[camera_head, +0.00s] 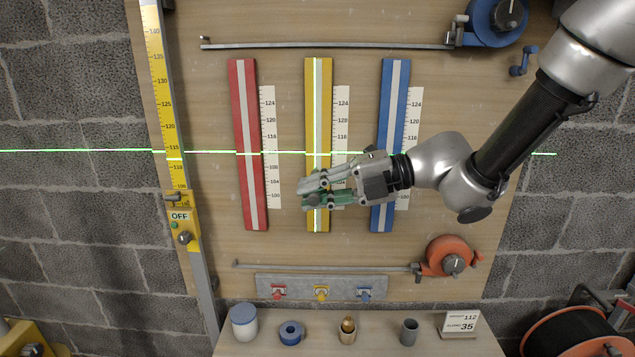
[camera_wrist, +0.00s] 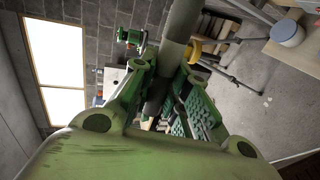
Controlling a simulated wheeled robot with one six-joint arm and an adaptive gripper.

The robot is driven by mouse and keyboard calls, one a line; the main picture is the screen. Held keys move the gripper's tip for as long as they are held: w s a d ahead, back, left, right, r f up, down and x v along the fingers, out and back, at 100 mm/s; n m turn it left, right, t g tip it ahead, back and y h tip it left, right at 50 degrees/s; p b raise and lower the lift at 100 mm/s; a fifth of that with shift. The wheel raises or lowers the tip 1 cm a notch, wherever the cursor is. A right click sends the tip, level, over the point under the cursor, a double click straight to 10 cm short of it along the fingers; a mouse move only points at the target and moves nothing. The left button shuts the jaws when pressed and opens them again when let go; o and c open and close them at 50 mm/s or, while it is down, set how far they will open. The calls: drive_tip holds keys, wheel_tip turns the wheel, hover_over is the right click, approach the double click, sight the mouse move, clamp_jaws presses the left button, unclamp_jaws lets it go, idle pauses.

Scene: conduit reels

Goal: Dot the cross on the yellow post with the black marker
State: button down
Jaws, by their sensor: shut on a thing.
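The yellow post (camera_head: 325,85) stands upright on the board, with a pale strip down its middle. A vertical green line runs along it and a horizontal green line crosses it; they meet at a bright cross (camera_head: 318,153). My gripper (camera_head: 303,193) is in front of the post's lower part, below the cross, fingers pointing left, and hides some of the post. In the wrist view its green fingers are shut on a dark cylinder, the black marker (camera_wrist: 158,92). The marker's tip is hidden in the head view. I cannot tell whether it touches anything.
A red post (camera_head: 235,100) and a blue post (camera_head: 384,110) flank the yellow one, with scales beside them. A yellow ruler mast (camera_head: 160,85) stands left. The shelf holds cups and a card (camera_head: 460,324) reading 112 and 35.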

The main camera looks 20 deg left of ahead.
sight(317, 169)
drive_tip(key=shift+w+a, duration=0.3)
drive_tip(key=shift+w, duration=1)
drive_tip(key=shift+w+a, duration=0.35)
drive_tip(key=shift+w, duration=0.95)
drive_tip(key=shift+w+a, duration=0.3)
drive_tip(key=shift+w, duration=1)
drive_tip(key=shift+w, duration=0.4)
drive_tip(key=shift+s+d, duration=0.3)
drive_tip(key=shift+s, duration=1)
drive_tip(key=shift+s+d, duration=0.3)
drive_tip(key=shift+s, duration=1)
drive_tip(key=shift+s+d, duration=0.3)
drive_tip(key=shift+s, duration=1)
drive_tip(key=shift+s, duration=0.1)
